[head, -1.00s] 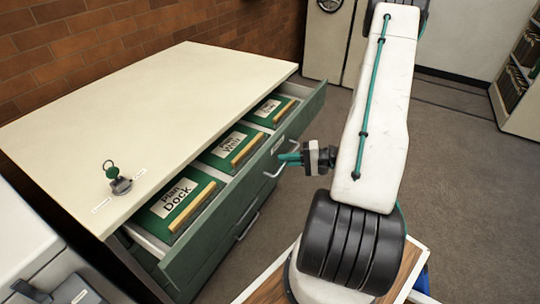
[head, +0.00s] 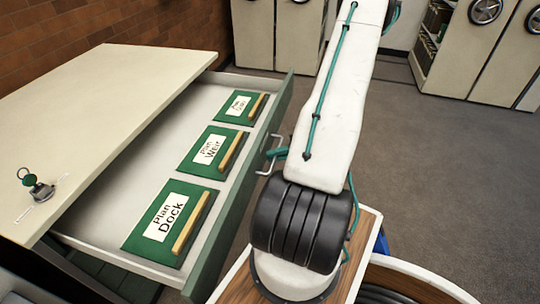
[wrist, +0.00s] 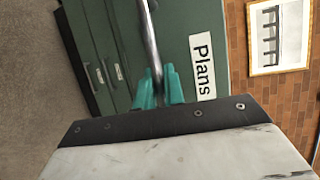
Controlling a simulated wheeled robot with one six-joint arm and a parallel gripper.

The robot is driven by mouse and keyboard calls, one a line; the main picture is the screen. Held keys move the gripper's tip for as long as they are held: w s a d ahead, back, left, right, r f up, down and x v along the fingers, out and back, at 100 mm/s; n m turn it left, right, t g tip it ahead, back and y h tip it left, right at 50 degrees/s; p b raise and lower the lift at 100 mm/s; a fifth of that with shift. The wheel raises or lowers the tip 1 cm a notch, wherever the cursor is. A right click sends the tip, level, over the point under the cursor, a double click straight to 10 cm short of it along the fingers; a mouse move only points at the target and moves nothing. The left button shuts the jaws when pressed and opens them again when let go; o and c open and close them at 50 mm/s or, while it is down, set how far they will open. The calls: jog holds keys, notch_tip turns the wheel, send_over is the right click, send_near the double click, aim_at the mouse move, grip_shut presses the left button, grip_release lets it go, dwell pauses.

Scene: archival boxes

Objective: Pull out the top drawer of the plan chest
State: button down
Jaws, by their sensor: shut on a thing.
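The top drawer (head: 110,220) of the plan chest (head: 110,95) is pulled well out, showing its pale floor. Three green folders lie in it along the front: Plan Dock (head: 168,222), Plan Weir (head: 210,151) and a smaller-looking one (head: 242,107) at the far end. In the wrist view, my gripper (wrist: 158,88) has its teal fingers shut on the metal handle (wrist: 151,40) beside the "Plans" label (wrist: 202,65). In the head view the handle (head: 272,150) shows, but my arm hides most of the gripper.
Pale cabinets with wheels (head: 485,12) stand at the back. Grey carpet (head: 420,170) is clear to the right. In the wrist view a framed picture (wrist: 278,38) hangs on brick.

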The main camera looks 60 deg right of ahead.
jog(key=shift+s+d, duration=0.25)
jog(key=shift+s, duration=0.1)
jog(key=c, duration=1.5)
grip_release()
jog(key=shift+a, duration=0.1)
jog(key=v, duration=0.7)
jog(key=shift+s+d, duration=0.25)
jog(key=shift+d, duration=0.05)
